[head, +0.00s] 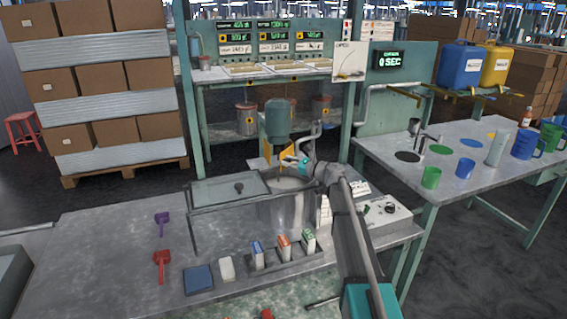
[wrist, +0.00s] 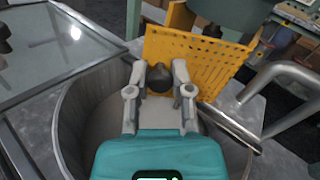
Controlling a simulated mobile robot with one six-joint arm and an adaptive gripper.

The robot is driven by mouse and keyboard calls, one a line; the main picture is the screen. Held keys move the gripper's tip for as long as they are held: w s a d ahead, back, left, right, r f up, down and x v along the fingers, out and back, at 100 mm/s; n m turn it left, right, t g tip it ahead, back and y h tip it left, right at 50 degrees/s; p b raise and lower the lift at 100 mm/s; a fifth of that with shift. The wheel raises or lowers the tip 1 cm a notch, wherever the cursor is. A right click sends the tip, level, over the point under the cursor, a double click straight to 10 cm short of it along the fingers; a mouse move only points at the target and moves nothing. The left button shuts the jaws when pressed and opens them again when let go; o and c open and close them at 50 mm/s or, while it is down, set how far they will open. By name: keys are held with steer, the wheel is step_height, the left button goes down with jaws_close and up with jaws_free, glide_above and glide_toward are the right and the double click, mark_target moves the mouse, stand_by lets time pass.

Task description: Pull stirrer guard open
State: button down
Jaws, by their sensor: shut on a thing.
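The stirrer guard (head: 287,156) is a yellow perforated panel at the green stirrer motor (head: 280,118), above the steel vessel (head: 283,212). In the wrist view the guard (wrist: 212,68) stands upright and slightly tilted at the far rim of the vessel (wrist: 68,115). My gripper (head: 298,163) is at the guard. In the wrist view my gripper (wrist: 162,77) is shut on a dark round knob (wrist: 159,79) in front of the guard. The knob's attachment to the panel is partly hidden by the fingers.
A glass lid (head: 228,188) with a dark knob lies left of the vessel. A bent steel pipe (wrist: 285,90) stands close on the right. Several small boxes (head: 283,246) stand in a rack in front. Purple (head: 162,222) and red (head: 161,264) scoops lie on the bench.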

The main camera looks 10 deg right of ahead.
steer(key=shift+s+f, duration=0.1)
steer(key=shift+c, duration=2.4)
jaws_free()
steer(key=v, duration=1.2)
steer(key=shift+a, duration=0.1)
steer(key=shift+c, duration=0.2)
